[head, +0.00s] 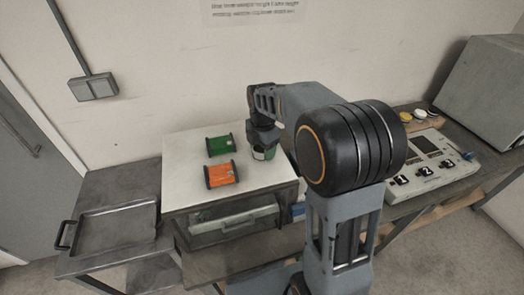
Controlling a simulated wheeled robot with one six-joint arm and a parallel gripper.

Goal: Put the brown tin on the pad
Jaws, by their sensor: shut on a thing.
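My gripper (263,143) points down over the right part of a white-topped cabinet (185,165). It is shut on a small can (264,154) with green and pale parts showing. The gripper covers its upper part, and I cannot tell whether it touches the white top. I see no clearly brown tin and no clear pad; my arm hides part of the scene.
A green spool (221,145) and an orange spool (221,174) lie left of my gripper. A metal tray (112,207) sits on the lower left bench. A numbered panel (428,170) and a grey box (485,85) stand at the right.

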